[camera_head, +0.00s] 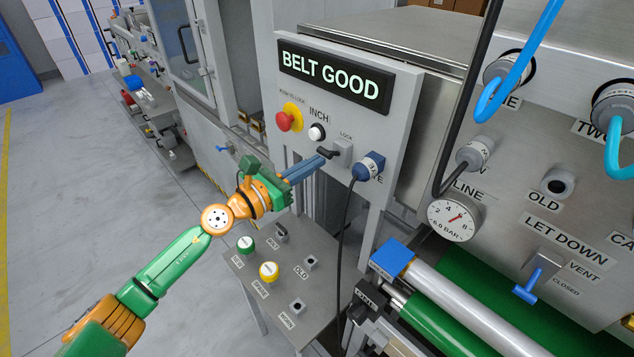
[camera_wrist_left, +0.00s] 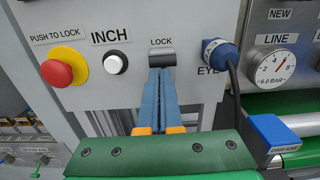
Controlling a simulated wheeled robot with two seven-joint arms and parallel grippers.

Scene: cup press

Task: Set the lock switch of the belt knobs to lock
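The lock switch (camera_head: 342,152) is a grey block with a black lever on the upright panel, under a small LOCK label. In the left wrist view the switch (camera_wrist_left: 161,58) sits straight ahead, just beyond my fingertips. In the head view its black lever points left. My left gripper (camera_head: 318,164) reaches in from the lower left, blue fingers together, tips at the switch's lower edge. In the left wrist view the fingers (camera_wrist_left: 162,72) lie side by side with hardly a gap and nothing visible between them. Whether they touch the lever I cannot tell. My right gripper is out of view.
A red push-to-lock button (camera_head: 283,122) on a yellow ring and a white INCH button (camera_head: 317,132) are left of the switch. A blue EYE connector (camera_head: 368,166) with a black cable is close on the right. A lower button panel (camera_head: 265,300) stands below.

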